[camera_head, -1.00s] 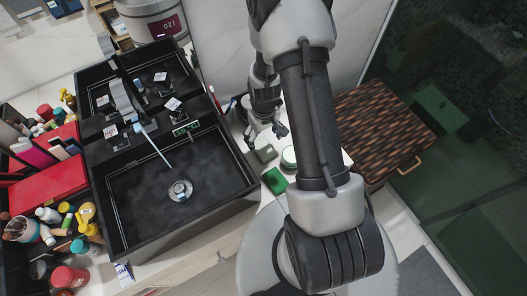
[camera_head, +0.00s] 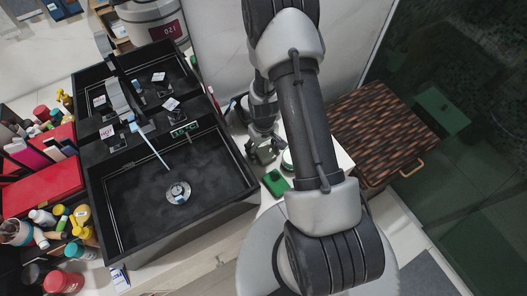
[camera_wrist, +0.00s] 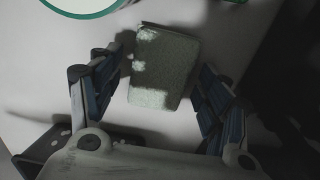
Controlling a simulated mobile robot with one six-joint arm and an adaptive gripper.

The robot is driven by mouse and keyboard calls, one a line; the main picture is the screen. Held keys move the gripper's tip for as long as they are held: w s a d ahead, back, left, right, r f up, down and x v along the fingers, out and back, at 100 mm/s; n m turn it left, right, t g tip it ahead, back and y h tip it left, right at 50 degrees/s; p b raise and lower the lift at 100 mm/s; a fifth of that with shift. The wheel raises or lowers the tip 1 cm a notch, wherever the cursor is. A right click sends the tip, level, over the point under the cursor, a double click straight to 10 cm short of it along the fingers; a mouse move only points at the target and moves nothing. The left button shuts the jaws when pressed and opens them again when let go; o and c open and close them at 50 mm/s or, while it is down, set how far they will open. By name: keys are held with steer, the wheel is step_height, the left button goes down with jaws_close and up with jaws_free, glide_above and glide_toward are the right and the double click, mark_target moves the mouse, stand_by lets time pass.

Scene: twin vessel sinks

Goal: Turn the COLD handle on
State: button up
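Two black vessel sinks stand on the counter at left in the head view, a front sink (camera_head: 215,212) and a back sink (camera_head: 160,52). A thin pale stream (camera_head: 154,150) runs from the tap area to the front drain (camera_head: 178,192). Small white tags mark the fittings; one tag (camera_head: 107,131) seems to read HOT. I cannot make out which handle is COLD. My gripper (camera_head: 264,153) is right of the sinks, apart from the fittings. In the wrist view my gripper (camera_wrist: 160,95) is open, its fingers either side of a grey-green block (camera_wrist: 165,65), with gaps showing.
A bright green item (camera_head: 275,183) and a round white-and-green container (camera_head: 288,160) lie near my gripper. Bottles and a red box (camera_head: 42,187) crowd the left. A woven brown case (camera_head: 375,130) stands right. A metal pot with a display (camera_head: 155,22) is behind.

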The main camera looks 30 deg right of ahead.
steer(key=c, duration=0.8)
steer(key=shift+r, duration=0.1)
